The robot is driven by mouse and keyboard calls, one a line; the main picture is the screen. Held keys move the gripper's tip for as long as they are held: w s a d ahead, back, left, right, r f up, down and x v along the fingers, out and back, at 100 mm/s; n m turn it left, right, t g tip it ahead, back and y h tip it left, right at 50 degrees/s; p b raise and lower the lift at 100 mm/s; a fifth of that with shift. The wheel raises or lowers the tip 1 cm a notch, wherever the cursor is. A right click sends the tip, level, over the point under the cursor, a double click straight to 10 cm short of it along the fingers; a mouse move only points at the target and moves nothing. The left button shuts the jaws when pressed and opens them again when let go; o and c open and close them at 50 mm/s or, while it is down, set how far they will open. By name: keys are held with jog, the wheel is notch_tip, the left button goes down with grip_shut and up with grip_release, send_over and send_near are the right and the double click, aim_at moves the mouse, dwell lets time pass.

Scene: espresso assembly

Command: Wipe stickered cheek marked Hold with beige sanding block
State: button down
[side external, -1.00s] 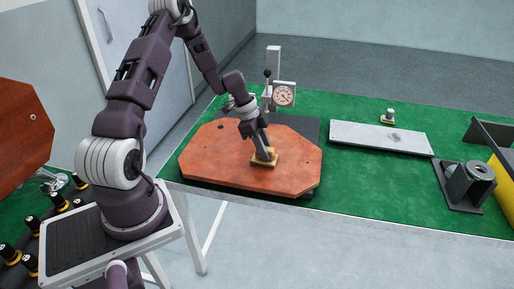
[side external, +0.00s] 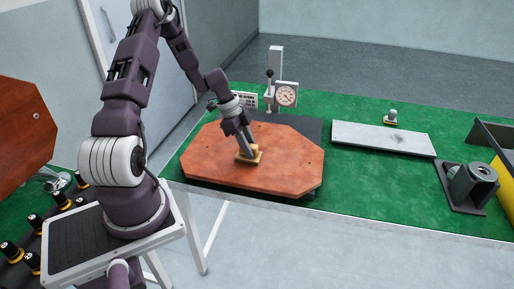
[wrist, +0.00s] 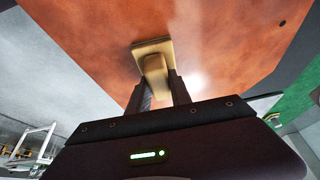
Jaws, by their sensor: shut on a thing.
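The beige sanding block (side external: 251,156) is held in my gripper (side external: 248,148) and sits on the orange-brown octagonal cheek (side external: 290,165), left of its middle. In the wrist view the block (wrist: 152,47) shows a flat pad with a raised grip between my two fingers (wrist: 158,92). Its pad appears to touch the cheek's face (wrist: 105,45).
A dial gauge on a stand (side external: 286,94) is behind the cheek. A grey metal plate (side external: 383,138) lies to the right, with a small knobbed piece (side external: 391,117) behind it. A grey cylinder fixture (side external: 471,185) stands farther right. Green bench top (side external: 400,195) is free in front of the plate.

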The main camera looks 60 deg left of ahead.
jog(key=shift+r, duration=4.1)
